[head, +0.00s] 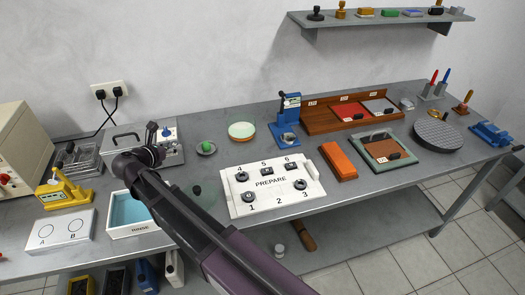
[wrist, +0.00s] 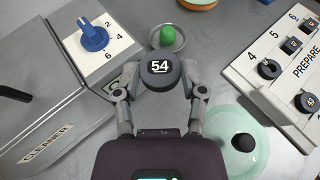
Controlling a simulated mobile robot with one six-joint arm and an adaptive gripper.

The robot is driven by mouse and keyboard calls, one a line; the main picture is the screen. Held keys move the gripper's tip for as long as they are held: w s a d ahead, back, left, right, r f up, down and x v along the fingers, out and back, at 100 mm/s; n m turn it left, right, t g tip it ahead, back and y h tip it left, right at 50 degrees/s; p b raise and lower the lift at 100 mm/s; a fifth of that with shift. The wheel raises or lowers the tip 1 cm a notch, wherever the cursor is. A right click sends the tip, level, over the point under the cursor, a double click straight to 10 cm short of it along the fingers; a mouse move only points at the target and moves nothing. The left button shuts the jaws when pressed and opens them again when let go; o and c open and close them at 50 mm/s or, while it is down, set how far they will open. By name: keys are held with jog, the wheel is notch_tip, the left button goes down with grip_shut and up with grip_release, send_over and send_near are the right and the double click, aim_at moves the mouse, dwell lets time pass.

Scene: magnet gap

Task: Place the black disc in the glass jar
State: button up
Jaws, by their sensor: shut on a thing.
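My gripper (wrist: 160,72) is shut on a black disc (wrist: 158,78) marked 54, its two fingers on either side of it. In the head view my gripper (head: 157,140) is by the grey box with the blue knob. A pale green see-through round glass piece (wrist: 222,148) with a black knob lies right of my gripper in the wrist view, and in the head view (head: 207,200) it is partly behind my arm. A pale round dish with an orange rim (head: 241,131) stands further back. I cannot tell which of these is the jar.
A small metal dish with a green piece (wrist: 167,38) lies just beyond the disc. The white PREPARE board (head: 270,184) with numbered places and several dark pieces is to the right. The grey CLEANER box (wrist: 60,90) is close on the left. A blue RINSE tray (head: 130,230) stands nearer.

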jog(key=d+f+m+h+b, duration=0.1)
jog(key=d, duration=0.5)
jog(key=w+d+f+m+g+h+b, duration=0.1)
jog(key=d, duration=0.4)
jog(key=w+d+f+h+b, duration=0.1)
jog(key=d+f, duration=0.1)
jog(key=d, duration=0.4)
jog(key=shift+w+d+m+g, duration=0.15)
jog(key=shift+d+m+g, duration=0.15)
jog(key=shift+d+m, duration=0.1)
jog(key=d+f+m+h+b, duration=0.1)
jog(key=d, duration=0.5)
jog(key=s+d+f+m+g+b, duration=0.1)
jog(key=d, duration=0.5)
jog(key=s+d+f+m+g+h+b, duration=0.1)
jog(key=d+b, duration=0.1)
jog(key=d, duration=0.4)
jog(key=shift+d+f+h, duration=0.2)
jog(key=shift+f+h, duration=0.1)
jog(key=shift+f, duration=0.1)
jog(key=shift+w, duration=0.1)
jog(key=w+a, duration=0.1)
jog(key=w, duration=0.3)
jog(key=w+a+f+b, duration=0.1)
jog(key=w+a, duration=0.1)
jog(key=w, duration=0.3)
jog(key=w+a, duration=0.1)
jog(key=w, duration=0.4)
jog(key=shift+a+f+b, duration=0.2)
jog(key=shift+a+b, duration=0.1)
